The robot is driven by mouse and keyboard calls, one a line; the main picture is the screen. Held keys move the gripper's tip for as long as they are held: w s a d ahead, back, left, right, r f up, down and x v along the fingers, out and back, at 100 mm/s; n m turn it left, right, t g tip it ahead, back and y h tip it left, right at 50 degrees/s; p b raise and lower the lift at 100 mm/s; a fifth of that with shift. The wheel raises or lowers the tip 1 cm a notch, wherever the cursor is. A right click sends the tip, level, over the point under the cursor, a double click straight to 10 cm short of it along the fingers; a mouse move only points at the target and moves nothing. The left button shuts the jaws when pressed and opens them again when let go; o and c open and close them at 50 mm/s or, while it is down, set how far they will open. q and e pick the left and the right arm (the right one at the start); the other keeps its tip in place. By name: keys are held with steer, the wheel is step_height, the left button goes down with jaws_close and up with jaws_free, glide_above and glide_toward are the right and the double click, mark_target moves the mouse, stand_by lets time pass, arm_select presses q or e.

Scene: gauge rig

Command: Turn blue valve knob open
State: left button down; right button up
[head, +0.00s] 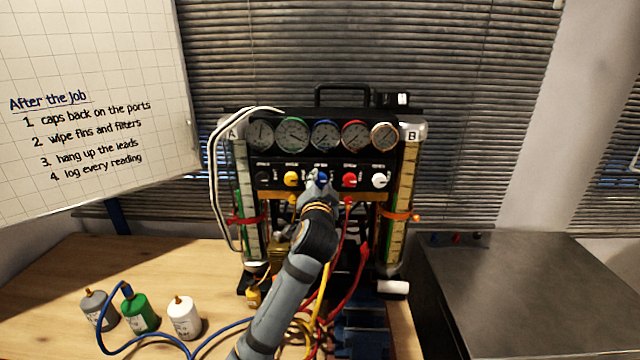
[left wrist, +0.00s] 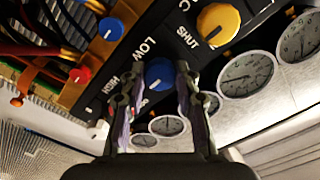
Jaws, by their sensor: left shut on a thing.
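The blue valve knob (left wrist: 158,72) sits on the black panel in the left wrist view, between the "LOW" and "HIGH" labels. My left gripper (left wrist: 157,85) is shut on the knob, one finger on each side of it. In the head view my left gripper (head: 317,185) reaches up to the middle of the knob row and covers most of the blue knob. The knob's pointer direction is hard to read. My right gripper is in neither view.
A yellow knob (head: 291,179) and a red knob (head: 349,180) flank the blue one closely, with a white knob (head: 379,180) further right. Several gauges (head: 326,135) sit above. Hoses hang below. Grey, green (head: 139,313) and white bottles stand at left.

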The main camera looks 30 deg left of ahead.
arm_select(q)
steer(key=shift+n+b, duration=0.4)
steer(key=shift+n, duration=0.1)
steer(key=shift+f+n+b, duration=0.1)
steer(key=shift+n+b, duration=0.6)
steer(key=shift+n, duration=0.5)
steer(key=n+b, duration=0.4)
steer(key=n, duration=0.2)
steer(key=n+b, duration=0.4)
steer(key=n, duration=0.1)
steer(key=shift+n+b, duration=1.1)
steer(key=shift+n, duration=0.7)
steer(key=shift+r, duration=0.2)
steer(key=c, duration=1)
jaws_free()
steer(key=shift+f, duration=0.1)
